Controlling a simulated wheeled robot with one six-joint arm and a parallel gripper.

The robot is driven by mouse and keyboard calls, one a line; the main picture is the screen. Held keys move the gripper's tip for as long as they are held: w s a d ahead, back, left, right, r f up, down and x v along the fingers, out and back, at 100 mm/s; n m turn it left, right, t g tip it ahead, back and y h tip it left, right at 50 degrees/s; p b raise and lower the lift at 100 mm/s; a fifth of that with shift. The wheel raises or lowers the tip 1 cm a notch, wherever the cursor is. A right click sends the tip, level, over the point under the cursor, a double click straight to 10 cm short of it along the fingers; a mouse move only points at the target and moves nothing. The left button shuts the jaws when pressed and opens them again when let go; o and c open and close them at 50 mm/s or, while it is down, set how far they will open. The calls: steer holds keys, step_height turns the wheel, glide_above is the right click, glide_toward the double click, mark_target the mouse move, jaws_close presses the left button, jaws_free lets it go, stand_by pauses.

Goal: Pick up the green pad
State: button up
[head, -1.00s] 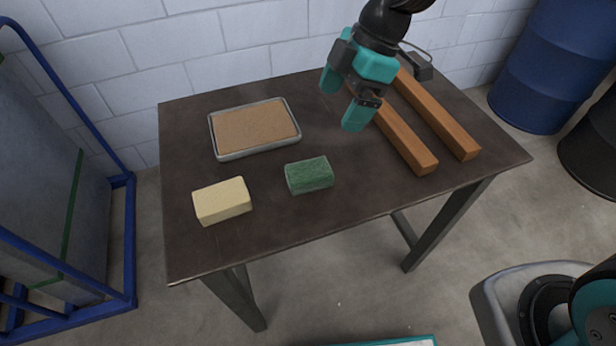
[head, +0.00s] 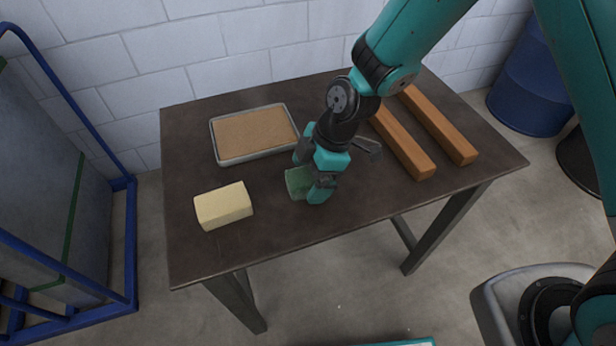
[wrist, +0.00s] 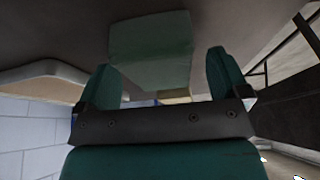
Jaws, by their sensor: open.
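The green pad (head: 296,182) lies on the dark table, partly hidden behind my gripper in the head view. My gripper (head: 309,180) is low over the table at the pad, with its teal fingers open. In the wrist view the pad (wrist: 150,48) shows between and beyond the two fingertips of my gripper (wrist: 165,72). I see no firm hold on the pad, and cannot tell if a finger touches it.
A cream block (head: 223,206) lies left of the pad. A metal tray with a brown surface (head: 216,146) lies behind it. Two long wooden bars (head: 405,143) lie on the right of the dark table (head: 190,262). The table's front middle is clear.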

mark_target(309, 176)
steer(key=shift+a+f, duration=0.15)
steer(key=shift+f, duration=0.2)
steer(key=c, duration=1)
steer(key=shift+r, duration=0.1)
step_height(309, 176, up, 20)
steer(key=shift+o, duration=0.4)
